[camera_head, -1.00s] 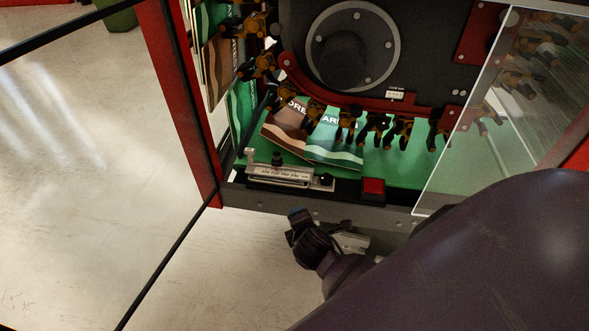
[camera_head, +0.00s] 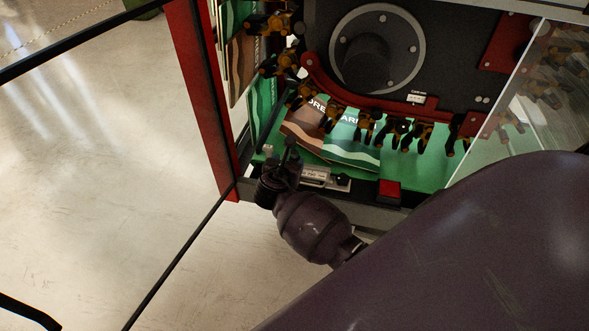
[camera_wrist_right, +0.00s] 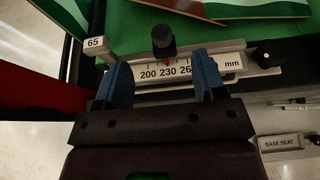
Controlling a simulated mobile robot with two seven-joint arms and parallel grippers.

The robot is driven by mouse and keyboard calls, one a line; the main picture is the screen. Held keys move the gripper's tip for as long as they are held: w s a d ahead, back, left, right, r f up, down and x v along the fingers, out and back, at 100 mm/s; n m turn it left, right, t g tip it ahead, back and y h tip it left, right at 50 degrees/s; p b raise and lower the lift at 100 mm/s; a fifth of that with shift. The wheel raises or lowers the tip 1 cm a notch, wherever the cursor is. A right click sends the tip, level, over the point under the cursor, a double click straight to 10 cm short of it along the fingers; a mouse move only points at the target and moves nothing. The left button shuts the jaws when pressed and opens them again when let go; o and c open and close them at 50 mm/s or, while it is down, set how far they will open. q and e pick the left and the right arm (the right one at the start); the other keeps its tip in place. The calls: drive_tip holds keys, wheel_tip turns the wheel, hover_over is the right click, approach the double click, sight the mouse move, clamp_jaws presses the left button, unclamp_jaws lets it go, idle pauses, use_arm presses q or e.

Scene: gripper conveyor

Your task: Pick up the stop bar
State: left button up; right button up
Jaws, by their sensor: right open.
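I cannot tell for certain which part is the stop bar. A metal bar with a millimetre scale (camera_wrist_right: 180,71) lies along the machine's front edge, with a black knob (camera_wrist_right: 163,42) over it and a post tagged 65 (camera_wrist_right: 95,43) at its left end. In the head view the scale bar (camera_head: 318,178) is partly hidden by my right gripper (camera_head: 284,163). In the right wrist view my right gripper (camera_wrist_right: 163,78) is open. Its blue fingers reach over the scale, one on each side of the knob, with nothing held. My left gripper is not in view.
Several booklets (camera_head: 352,142) lie on the green bed (camera_head: 425,170) under a row of orange-black clamps. A red button (camera_head: 389,190) is to the right on the front rail. A clear panel (camera_head: 510,120) covers the right side. A BASE SEAT label (camera_wrist_right: 282,143) is at front right.

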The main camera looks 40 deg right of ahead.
sight(293, 156)
drive_tip(key=shift+x, duration=2.9)
drive_tip(key=shift+s, duration=0.1)
clamp_jaws()
